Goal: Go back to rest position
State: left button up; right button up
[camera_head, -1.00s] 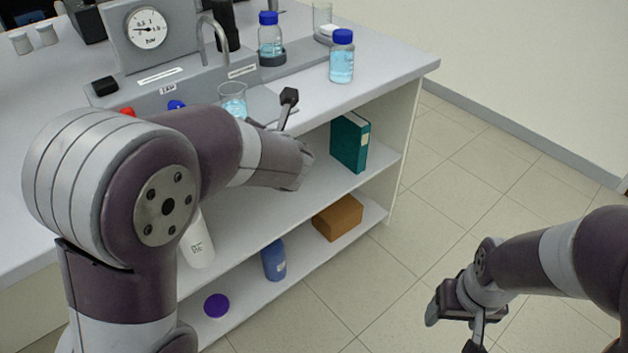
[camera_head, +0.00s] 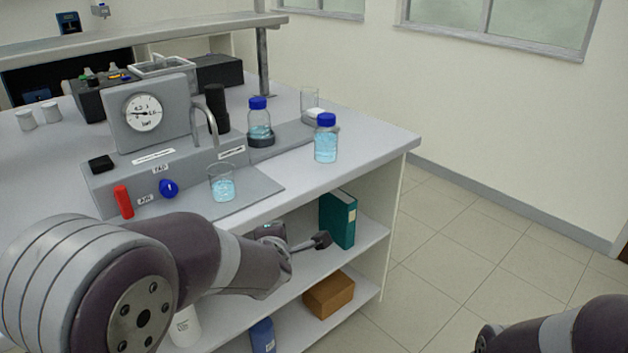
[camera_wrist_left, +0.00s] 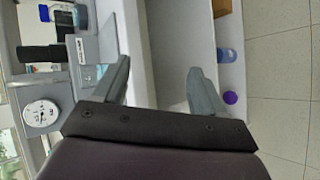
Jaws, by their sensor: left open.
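My left gripper (camera_head: 318,242) is in front of the bench's open shelves in the head view, below the worktop edge and left of the green binder. In the left wrist view the left gripper (camera_wrist_left: 162,84) has its two fingers wide apart with nothing between them. My left arm covers the lower left of the head view. My right arm (camera_head: 570,328) shows only at the bottom right corner; its gripper is out of the frame.
The bench (camera_head: 350,170) carries a rig with a pressure gauge (camera_head: 143,112), a beaker (camera_head: 222,184) and two blue-capped bottles (camera_head: 326,140) (camera_head: 259,120). Shelves hold a green binder (camera_head: 338,219) and brown box (camera_head: 328,293). Floor at right is clear.

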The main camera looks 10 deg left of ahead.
pick_arm(q)
jog(key=s+d+f+m+g+h, duration=0.3)
jog(key=s+f+m+g, duration=0.55)
jog(key=s+m, duration=0.7)
jog(key=s+a+f+m+g+y, duration=0.1)
jog(key=s+a+f+m, duration=0.2)
jog(key=s+a+m, duration=0.25)
notch_tip(320, 180, up, 16)
jog(key=p, duration=1.6)
jog(key=shift+s+a, duration=0.2)
jog(key=shift+s, duration=0.05)
